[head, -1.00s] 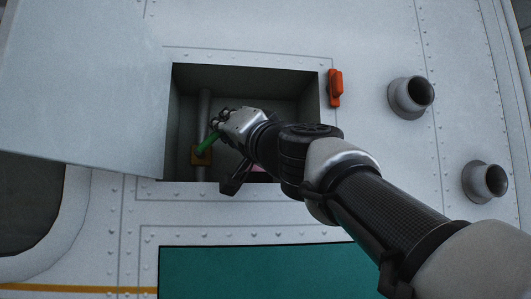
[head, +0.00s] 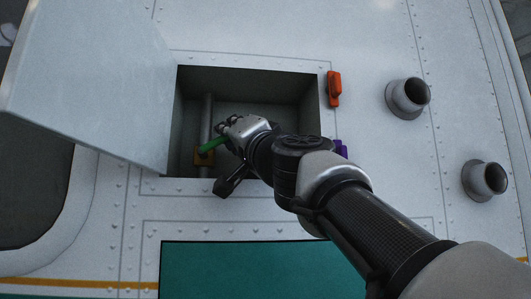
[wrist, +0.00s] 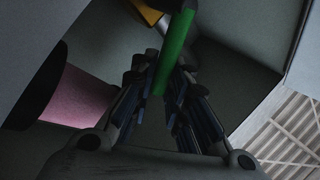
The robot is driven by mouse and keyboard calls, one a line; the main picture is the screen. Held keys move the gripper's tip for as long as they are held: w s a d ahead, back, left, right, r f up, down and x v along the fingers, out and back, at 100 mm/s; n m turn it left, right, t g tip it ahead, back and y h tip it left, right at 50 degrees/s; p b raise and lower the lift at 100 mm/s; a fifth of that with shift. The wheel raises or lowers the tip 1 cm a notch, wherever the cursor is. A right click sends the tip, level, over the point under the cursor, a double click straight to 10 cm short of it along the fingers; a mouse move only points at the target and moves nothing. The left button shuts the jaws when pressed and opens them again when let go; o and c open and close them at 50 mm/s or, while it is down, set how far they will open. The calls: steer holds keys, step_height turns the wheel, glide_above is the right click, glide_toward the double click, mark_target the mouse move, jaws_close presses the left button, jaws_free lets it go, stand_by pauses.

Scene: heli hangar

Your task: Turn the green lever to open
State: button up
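The green lever (head: 212,145) sits on a yellow-brown block (head: 204,157) on a grey vertical pipe (head: 206,108), inside a square recess in the white riveted panel. In the head view it points right and slightly up from the block. My gripper (head: 226,128) reaches into the recess from the right and covers the lever's free end. In the wrist view the green lever (wrist: 177,45) runs down between the two fingers (wrist: 160,85), which look closed on it from both sides. The exact contact is dark and partly hidden.
A white door (head: 90,85) stands swung out left of the recess (head: 248,83). An orange handle (head: 334,89) is at its upper right. A purple part (head: 341,149) shows beside my arm. Two round tubes (head: 408,97) stick out at right. A pink thing (wrist: 75,98) shows in the wrist view.

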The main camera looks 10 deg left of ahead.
steer(key=o, duration=0.4)
steer(key=shift+s+r, duration=0.1)
steer(key=shift+c, duration=0.2)
steer(key=shift+r, duration=0.15)
